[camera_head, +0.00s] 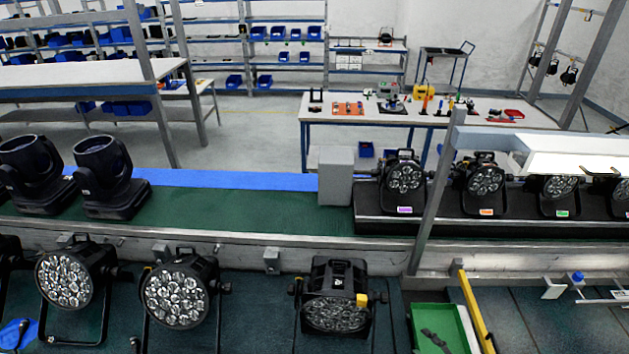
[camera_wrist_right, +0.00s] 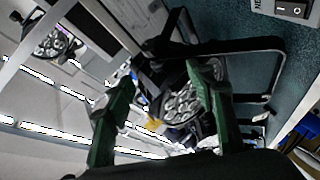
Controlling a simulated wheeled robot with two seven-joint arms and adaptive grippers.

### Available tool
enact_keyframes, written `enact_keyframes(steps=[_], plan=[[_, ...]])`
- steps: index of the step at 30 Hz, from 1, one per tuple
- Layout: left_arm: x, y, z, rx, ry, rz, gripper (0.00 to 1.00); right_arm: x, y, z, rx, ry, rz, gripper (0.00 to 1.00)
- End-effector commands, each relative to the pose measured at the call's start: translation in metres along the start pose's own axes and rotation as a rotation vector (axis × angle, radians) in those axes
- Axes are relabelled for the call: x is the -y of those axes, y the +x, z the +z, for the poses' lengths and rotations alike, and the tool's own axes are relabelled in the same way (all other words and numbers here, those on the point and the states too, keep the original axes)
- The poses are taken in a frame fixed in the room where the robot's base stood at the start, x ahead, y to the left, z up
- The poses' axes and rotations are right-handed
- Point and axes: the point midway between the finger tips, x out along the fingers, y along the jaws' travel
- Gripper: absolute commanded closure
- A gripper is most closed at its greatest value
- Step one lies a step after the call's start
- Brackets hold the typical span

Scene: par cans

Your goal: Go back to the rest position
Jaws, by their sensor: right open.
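My right gripper (camera_wrist_right: 158,75) shows in the right wrist view with its two green fingers spread apart and nothing clearly held between them. A black par can (camera_wrist_right: 180,103) with a cluster of round lenses appears beyond and between the fingers; I cannot tell how far off it is. In the head view I cannot clearly make out either gripper. There, a par can with a yellow piece on its side (camera_head: 335,312) stands on the near bench at the lower middle, its lens face tipped downward. Two more par cans (camera_head: 178,290) (camera_head: 70,280) stand to its left.
A green tray (camera_head: 418,325) with dark pieces and a yellow bar (camera_head: 475,315) are at the lower right. A grey post (camera_head: 437,195) rises at the right.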

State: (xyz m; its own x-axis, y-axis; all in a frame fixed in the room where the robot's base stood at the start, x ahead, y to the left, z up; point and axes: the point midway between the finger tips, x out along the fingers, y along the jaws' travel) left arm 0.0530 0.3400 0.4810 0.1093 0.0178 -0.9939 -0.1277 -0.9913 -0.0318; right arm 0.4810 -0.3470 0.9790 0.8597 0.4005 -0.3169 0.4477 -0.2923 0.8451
Motion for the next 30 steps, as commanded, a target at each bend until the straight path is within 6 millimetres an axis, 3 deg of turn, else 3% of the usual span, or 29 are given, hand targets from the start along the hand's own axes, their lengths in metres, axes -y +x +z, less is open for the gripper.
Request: enact_keyframes(steps=[5, 10, 18, 30], plan=[[0.000, 0.000, 0.007, 0.010, -0.001, 0.000, 1.00, -0.007, -0.001, 0.005, 0.153, 0.158, 0.055, 0.50], [0.000, 0.000, 0.007, 0.010, -0.001, 0.000, 1.00, -0.001, -0.023, 0.018, 0.386, 0.417, 0.091, 0.50], [0.001, 0.000, 0.007, 0.009, -0.001, -0.001, 1.00, 0.048, -0.095, 0.017, 0.742, 0.852, 0.032, 0.50], [0.000, 0.000, 0.005, 0.007, -0.001, 0.000, 1.00, 0.100, -0.165, -0.019, 0.976, 1.152, -0.102, 0.50]])
